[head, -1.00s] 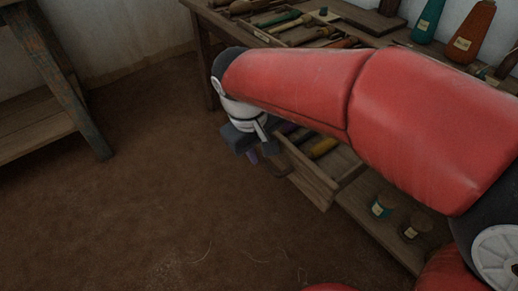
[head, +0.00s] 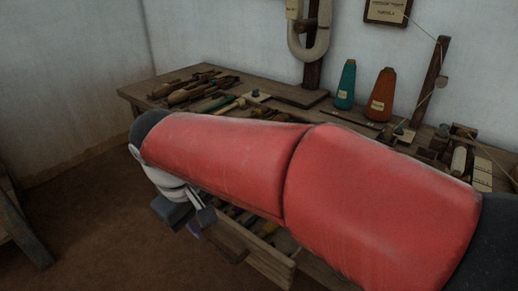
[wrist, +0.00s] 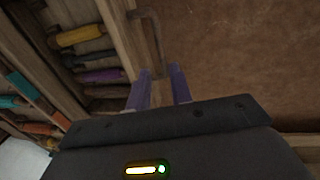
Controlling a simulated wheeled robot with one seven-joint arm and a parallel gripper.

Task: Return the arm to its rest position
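My arm (head: 380,195) reaches across the head view from the right, in front of the workbench. Its gripper (head: 194,229) points down at the left, beside the pulled-out drawer (head: 271,267). In the wrist view my gripper (wrist: 163,75) has its two purple fingers apart, with nothing seen between them. The drawer's handle (wrist: 152,30) lies just beyond the fingertips; I cannot tell whether they touch it. The drawer holds a yellow bobbin (wrist: 80,37), a purple bobbin (wrist: 101,77) and others. My arm hides part of the bench and drawer.
The workbench (head: 128,92) stands against the wall with tools, a teal cone (head: 345,85) and an orange cone (head: 381,95). An upright post (head: 431,82) rises at its right. A wooden frame (head: 22,232) stands at far left. The floor (head: 90,215) between is clear.

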